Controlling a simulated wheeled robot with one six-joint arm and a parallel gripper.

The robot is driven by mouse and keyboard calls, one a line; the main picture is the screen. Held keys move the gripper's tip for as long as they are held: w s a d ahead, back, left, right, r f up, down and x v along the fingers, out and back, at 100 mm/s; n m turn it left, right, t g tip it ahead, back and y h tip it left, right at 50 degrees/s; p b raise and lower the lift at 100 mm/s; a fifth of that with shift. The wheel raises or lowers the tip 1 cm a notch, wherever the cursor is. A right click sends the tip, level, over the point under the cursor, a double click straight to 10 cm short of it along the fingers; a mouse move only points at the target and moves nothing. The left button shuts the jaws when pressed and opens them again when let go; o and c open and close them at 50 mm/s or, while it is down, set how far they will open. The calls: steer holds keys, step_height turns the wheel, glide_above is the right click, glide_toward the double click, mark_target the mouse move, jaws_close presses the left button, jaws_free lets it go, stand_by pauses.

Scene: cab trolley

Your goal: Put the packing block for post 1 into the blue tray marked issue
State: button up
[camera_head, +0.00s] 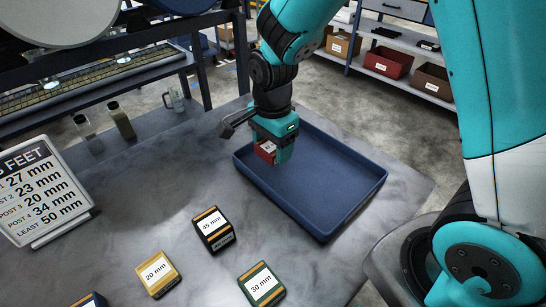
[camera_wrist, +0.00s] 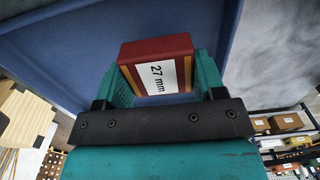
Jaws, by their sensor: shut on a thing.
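My gripper (camera_head: 272,154) is shut on a red block (camera_head: 264,152). In the wrist view the red block (camera_wrist: 156,66) sits between the two fingers (camera_wrist: 160,82) and has a white label reading 27 mm. The blue tray (camera_head: 345,215) lies on the table, and my gripper is over its far left part. I cannot tell whether the block touches the tray floor. No issue marking shows on the tray. A white sign (camera_head: 42,192) at the left lists 27 mm in its top row, whose post name is cut off.
On the table stand a black 45 mm block (camera_head: 213,229), a yellow 20 mm block (camera_head: 158,273), a green 30 mm block (camera_head: 262,284) and a partly cut-off dark blue block (camera_head: 90,300). Bottles (camera_head: 121,121) and a rack stand at the back left. Shelves with bins (camera_head: 388,62) are beyond.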

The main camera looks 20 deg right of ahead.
steer(key=shift+f, duration=1.9)
steer(key=shift+f, duration=0.1)
steer(key=o, duration=0.9)
steer(key=shift+o, duration=0.2)
step_height(320, 180, up, 12)
steer(key=shift+f+p, duration=0.2)
steer(key=shift+p, duration=0.1)
steer(key=shift+s+r, duration=0.1)
steer(key=shift+r, duration=0.2)
steer(key=s+a+r+n+y, duration=0.2)
steer(key=s+r+n, duration=0.1)
steer(key=s+n, duration=0.6)
steer(key=s+a+r+n+y, duration=0.2)
steer(key=s+a+r+n, duration=0.1)
steer(key=s+n, duration=0.6)
steer(key=r+n, duration=0.1)
steer(key=n, duration=0.2)
steer(key=shift+s+n, duration=0.25)
steer(key=shift+n, duration=0.05)
steer(key=shift+r, duration=0.1)
